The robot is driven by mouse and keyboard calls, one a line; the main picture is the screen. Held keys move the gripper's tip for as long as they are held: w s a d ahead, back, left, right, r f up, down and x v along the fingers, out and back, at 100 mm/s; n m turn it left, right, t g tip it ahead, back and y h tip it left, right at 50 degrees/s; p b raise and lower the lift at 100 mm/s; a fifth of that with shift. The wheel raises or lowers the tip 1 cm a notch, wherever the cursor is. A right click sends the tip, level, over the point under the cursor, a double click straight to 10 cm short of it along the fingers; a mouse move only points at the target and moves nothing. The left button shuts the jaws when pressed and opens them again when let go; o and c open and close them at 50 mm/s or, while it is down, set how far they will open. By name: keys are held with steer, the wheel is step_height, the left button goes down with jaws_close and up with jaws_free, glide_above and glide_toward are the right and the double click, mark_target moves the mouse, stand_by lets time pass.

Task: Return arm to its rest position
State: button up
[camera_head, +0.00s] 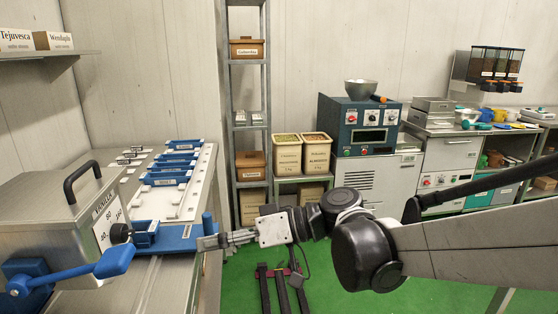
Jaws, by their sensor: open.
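My gripper (212,243) is at the end of my arm, which reaches in from the right side of the head view. It is open and points left, near the right edge of the left steel worktop. It is close to a blue plate (178,238) with an upright blue post (207,224); I cannot tell whether it touches them. I see nothing held between the fingers.
Blue trays (170,178) lie on a white board behind. A shelf rack (250,139) and bins (316,155) stand at the back. Green floor (340,285) shows below my arm.

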steer(key=s+d+f+m+t+h, duration=0.2)
steer(key=d+h, duration=0.3)
steer(key=d, duration=0.6)
steer(key=s+d+f+m+t+h+p, duration=0.1)
steer(key=d+m+h, duration=0.4)
steer(key=d, duration=0.6)
steer(key=s+d+f+m+t+h, duration=0.3)
steer(key=s+d+m+t+h, duration=0.1)
steer(key=d, duration=0.8)
steer(key=shift+s+f+t+h, duration=0.4)
steer(key=shift+s+h, duration=0.1)
steer(key=shift+s, duration=0.35)
